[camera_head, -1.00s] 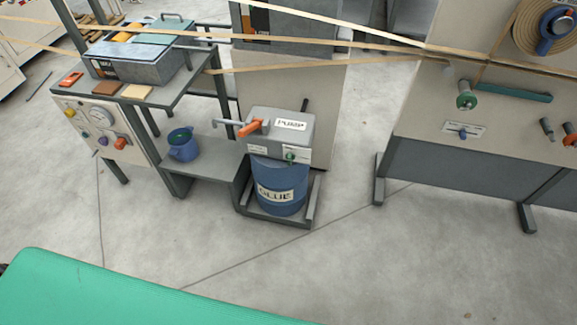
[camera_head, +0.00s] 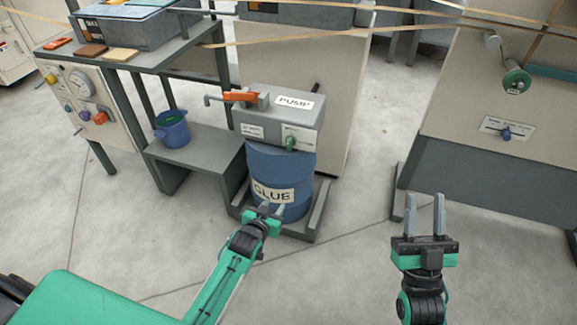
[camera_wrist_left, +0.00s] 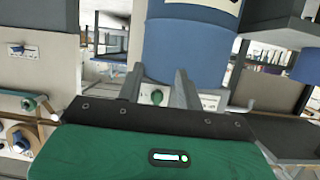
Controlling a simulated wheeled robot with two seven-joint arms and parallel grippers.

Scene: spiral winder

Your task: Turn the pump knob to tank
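The pump (camera_head: 270,110) is a grey box with a "PUMP" label on top of the blue glue drum (camera_head: 262,165). Its green knob (camera_head: 290,143) sits on a white plate on the front face; the plate's lettering is too small to read. My left gripper (camera_head: 271,208) is open and empty, in front of the drum's lower part, below the knob. The left wrist view is upside down; there the green knob (camera_wrist_left: 157,97) shows between the spread fingers, apart from them. My right gripper (camera_head: 425,197) is open and empty, to the right over the floor.
An orange-handled tap (camera_head: 240,97) sticks out of the pump's left side. A blue cup (camera_head: 172,130) stands on a low grey shelf (camera_head: 200,147). A control panel with a gauge (camera_head: 82,84) is at left. Another panel has a blue knob (camera_head: 506,133).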

